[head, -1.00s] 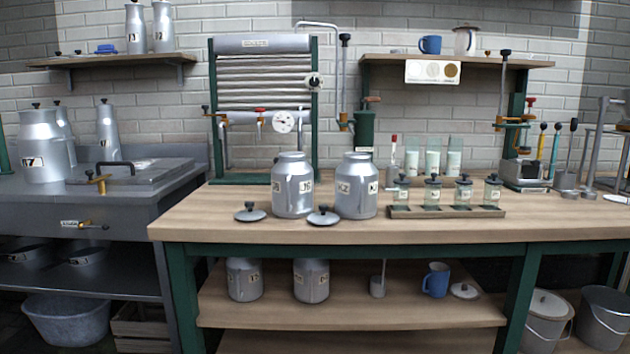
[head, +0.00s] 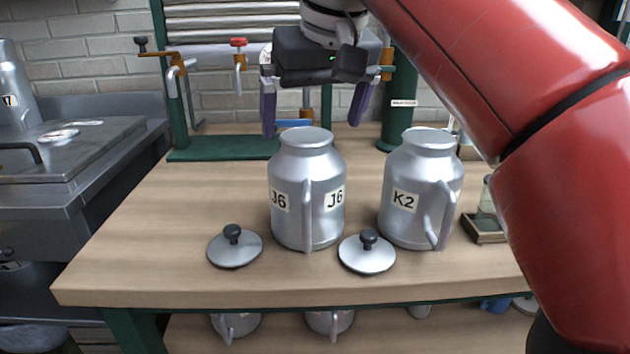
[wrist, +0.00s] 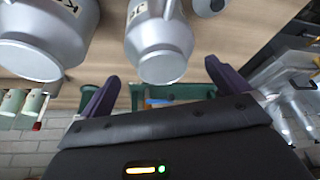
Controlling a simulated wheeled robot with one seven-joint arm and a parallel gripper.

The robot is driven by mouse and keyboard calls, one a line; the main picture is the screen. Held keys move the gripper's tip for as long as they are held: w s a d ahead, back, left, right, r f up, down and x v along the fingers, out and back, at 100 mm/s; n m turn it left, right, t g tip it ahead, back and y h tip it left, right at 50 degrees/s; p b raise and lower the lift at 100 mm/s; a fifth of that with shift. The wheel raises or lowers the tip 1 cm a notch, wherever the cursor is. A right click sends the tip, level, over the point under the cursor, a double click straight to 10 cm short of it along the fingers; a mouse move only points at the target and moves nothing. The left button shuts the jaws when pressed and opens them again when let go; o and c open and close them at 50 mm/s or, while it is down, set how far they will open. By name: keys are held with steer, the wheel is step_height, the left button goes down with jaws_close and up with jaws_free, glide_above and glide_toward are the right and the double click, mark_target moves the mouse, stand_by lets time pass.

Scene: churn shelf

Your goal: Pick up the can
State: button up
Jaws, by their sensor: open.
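Two silver metal cans with side handles stand upright on the wooden bench. The can labelled J6 (head: 307,225) is in the middle of the head view, and the can labelled K2 (head: 405,225) is to its right. My gripper (head: 314,115) is open and empty, with its purple fingers pointing down above and apparently behind the J6 can. In the wrist view the J6 can (wrist: 160,50) lies ahead of the spread fingers (wrist: 161,72), apart from them. The K2 can (wrist: 45,40) is at the upper left there.
Two round lids with black knobs, one left (head: 235,250) and one right (head: 367,257), lie in front of the cans. A green-framed roller rack (head: 215,155) with taps stands behind. A metal sink unit (head: 75,150) is at the left.

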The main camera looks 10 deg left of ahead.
mark_target(307, 151)
steer(key=b+x, duration=0.2)
steer(key=x, duration=0.5)
steer(key=shift+w+a+f, duration=0.2)
steer(key=shift+w, duration=0.05)
steer(key=c, duration=1)
steer(key=shift+r, duration=0.1)
steer(key=shift+c, duration=0.6)
steer(key=shift+r, duration=0.1)
